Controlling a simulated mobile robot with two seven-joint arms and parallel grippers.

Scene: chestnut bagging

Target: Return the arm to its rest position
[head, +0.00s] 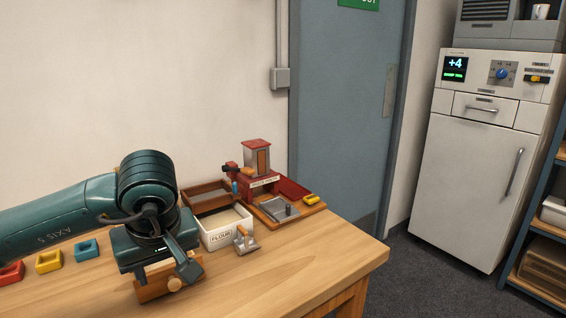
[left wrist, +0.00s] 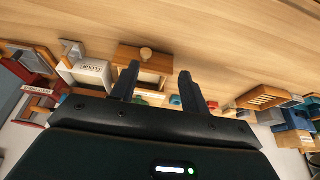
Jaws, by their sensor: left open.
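My left arm comes in from the left in the head view. My left gripper (head: 176,264) hangs over the table in front of a small wooden box with a round knob (head: 168,287), hiding part of it. In the left wrist view the two dark fingers of this gripper (left wrist: 160,85) stand apart with nothing held between them. The wooden box (left wrist: 147,56) shows there just beyond the fingers. I cannot tell the exact gap between gripper and box. My right gripper is in neither view.
The wooden table (head: 310,262) is clear toward its front right. A white flour bin (head: 222,237), a metal scoop (head: 245,242), a wooden tray (head: 207,190) and a red press-like device (head: 262,183) stand beyond the gripper.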

